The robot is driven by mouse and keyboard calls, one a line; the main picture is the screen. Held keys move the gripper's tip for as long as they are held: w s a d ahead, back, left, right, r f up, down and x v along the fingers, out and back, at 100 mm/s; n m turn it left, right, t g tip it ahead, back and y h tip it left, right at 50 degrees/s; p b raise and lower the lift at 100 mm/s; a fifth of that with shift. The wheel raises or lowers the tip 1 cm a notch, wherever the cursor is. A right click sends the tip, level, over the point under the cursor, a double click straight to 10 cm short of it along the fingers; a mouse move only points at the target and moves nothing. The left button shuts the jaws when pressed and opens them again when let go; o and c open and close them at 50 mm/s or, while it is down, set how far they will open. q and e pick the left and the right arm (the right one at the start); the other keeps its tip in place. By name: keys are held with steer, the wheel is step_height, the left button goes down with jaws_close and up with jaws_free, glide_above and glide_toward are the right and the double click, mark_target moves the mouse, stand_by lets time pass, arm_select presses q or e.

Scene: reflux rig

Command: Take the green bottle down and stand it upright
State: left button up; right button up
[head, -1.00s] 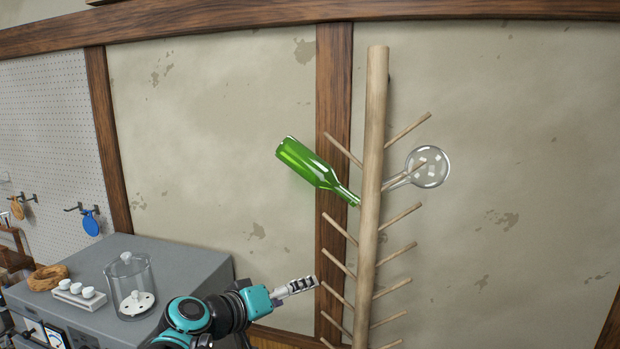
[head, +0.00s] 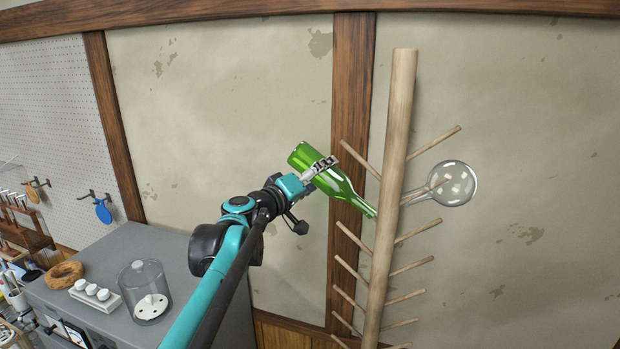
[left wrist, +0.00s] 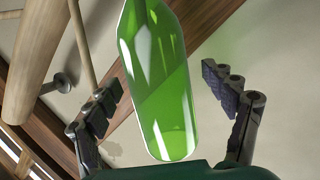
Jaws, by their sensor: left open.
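The green bottle (head: 335,182) hangs tilted on the left side of the wooden peg rack (head: 393,190), neck down to the right, base up to the left. Its mouth is near the post; the peg inside it is hidden. My left gripper (head: 318,168) is at the bottle's body in the head view. In the left wrist view the bottle (left wrist: 158,85) lies between the two fingers of the open left gripper (left wrist: 165,100), with a gap on each side. My right gripper is in no view.
A round clear flask (head: 455,184) hangs on a peg at the rack's right. Several bare pegs stick out below. A grey cabinet (head: 200,290) at lower left bears a glass jar (head: 145,290), a cork ring (head: 64,275) and a small white rack (head: 93,293). The wall is close behind.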

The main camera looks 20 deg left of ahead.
arm_select(q)
steer(key=shift+w+d, duration=0.25)
steer(key=shift+w, duration=0.35)
steer(key=shift+s+d+r, duration=0.1)
steer(key=c, duration=1.6)
steer(key=a+r+p, duration=0.7)
steer(key=a+r, duration=0.2)
steer(key=a, duration=0.2)
steer(key=shift+w+a+r, duration=0.15)
steer(key=shift+w, duration=0.1)
stand_by(0.6)
